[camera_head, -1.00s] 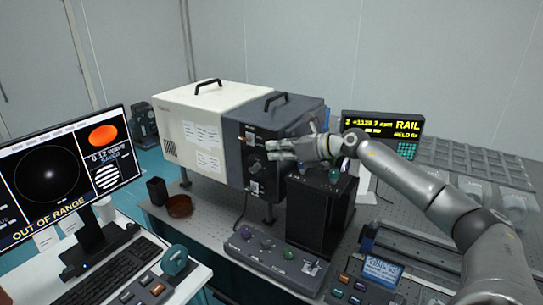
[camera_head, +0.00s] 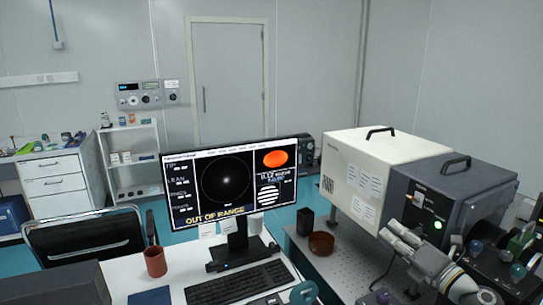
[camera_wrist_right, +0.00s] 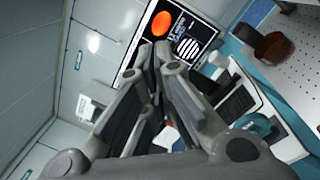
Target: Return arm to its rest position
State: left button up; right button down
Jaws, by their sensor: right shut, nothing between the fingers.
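My right gripper (camera_head: 388,232) is at the lower right of the head view, in front of the grey instrument box. Its fingers are shut with nothing between them and point to the left. The right wrist view shows the same shut fingers (camera_wrist_right: 152,50) in the middle, with the monitor behind them. The gripper appears apart from the box, though the exact gap is hard to judge. My left gripper is in neither view.
A cream and dark grey instrument box (camera_head: 345,160) stands on the perforated optical table (camera_head: 330,268); a green light (camera_head: 438,225) glows on its front. The desk holds a monitor (camera_head: 235,185), keyboard (camera_head: 240,284) and red mug (camera_head: 155,262).

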jog(key=s+a+f+m+g+h, duration=0.2)
jog(key=s+f+m+g+h, duration=0.55)
jog(key=s+f+m, duration=1.3)
jog(key=s+a+f+m+g, duration=0.3)
jog(key=s+a+f+m, duration=0.1)
jog(key=s, duration=0.5)
jog(key=s+a+f+m+g, duration=0.3)
jog(key=s+a+m+g, duration=0.15)
jog(key=s, duration=0.45)
notch_tip(320, 180, down, 26)
jog(key=s+b, duration=0.1)
jog(key=s+d+f, duration=0.2)
jog(key=s+f, duration=0.6)
jog(key=f, duration=0.1)
jog(key=s+d+f+g, duration=0.1)
jog(key=s+f, duration=0.8)
jog(key=shift+d+g+b, duration=0.3)
jog(key=shift+d+b, duration=0.1)
jog(key=shift+b, duration=0.05)
jog(key=shift+f, duration=0.1)
